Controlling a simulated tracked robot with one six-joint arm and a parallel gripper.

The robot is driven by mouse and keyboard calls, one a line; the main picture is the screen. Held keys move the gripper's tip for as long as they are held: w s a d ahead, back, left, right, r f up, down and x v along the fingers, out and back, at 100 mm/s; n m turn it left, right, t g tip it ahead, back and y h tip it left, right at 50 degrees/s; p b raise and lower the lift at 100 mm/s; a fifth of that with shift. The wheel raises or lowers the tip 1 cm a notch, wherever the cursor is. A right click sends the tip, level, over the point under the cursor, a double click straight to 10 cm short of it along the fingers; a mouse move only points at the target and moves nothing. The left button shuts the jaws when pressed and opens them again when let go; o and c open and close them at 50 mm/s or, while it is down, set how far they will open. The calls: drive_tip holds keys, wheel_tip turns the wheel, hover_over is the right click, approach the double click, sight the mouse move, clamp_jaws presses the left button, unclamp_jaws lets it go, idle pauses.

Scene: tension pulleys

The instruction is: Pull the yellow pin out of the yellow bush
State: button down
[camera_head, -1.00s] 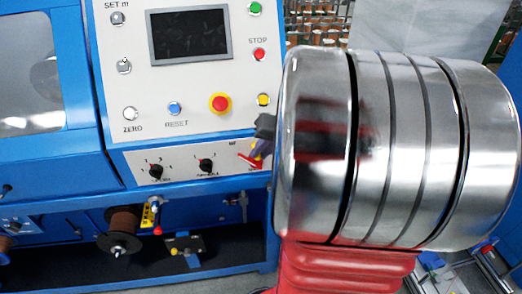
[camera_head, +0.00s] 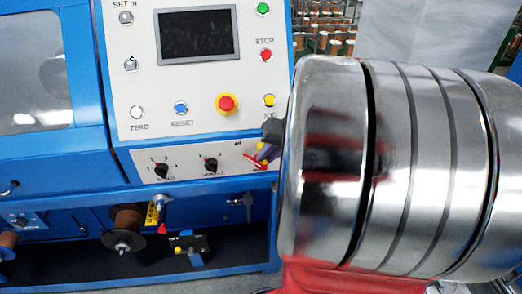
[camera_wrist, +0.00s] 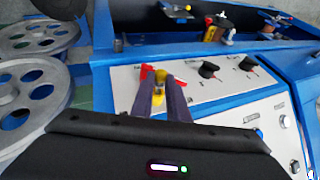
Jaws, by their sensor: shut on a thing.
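My gripper (camera_wrist: 160,96) has its two dark fingers close together on a small thing with a yellow round end, which I take to be the yellow pin (camera_wrist: 161,78). The fingers hide most of it. In the head view my gripper (camera_head: 268,148) shows only in part, beside my big metal arm link, in front of the lower right of the control panel. I cannot make out the yellow bush for certain. A bracket with a yellow knob (camera_head: 178,250) sits low in the machine's dark bay; it also shows at the top of the wrist view (camera_wrist: 178,8).
The blue machine's control panel (camera_head: 180,95) carries buttons and two black knobs. Something red (camera_head: 254,162) lies close behind my fingers. A copper wire spool (camera_head: 127,217) and a yellow tag (camera_head: 152,214) are below the panel. Grey spoked wheels (camera_wrist: 38,85) stand left in the wrist view.

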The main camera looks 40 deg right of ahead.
drive_tip(key=shift+s+a, duration=0.75)
drive_tip(key=shift+s, duration=0.3)
idle(1.1)
drive_tip(key=shift+s+a, duration=0.55)
drive_tip(key=shift+s, duration=0.2)
drive_tip(key=shift+s+a, duration=0.5)
drive_tip(key=shift+s, duration=0.25)
drive_tip(key=shift+s, duration=0.1)
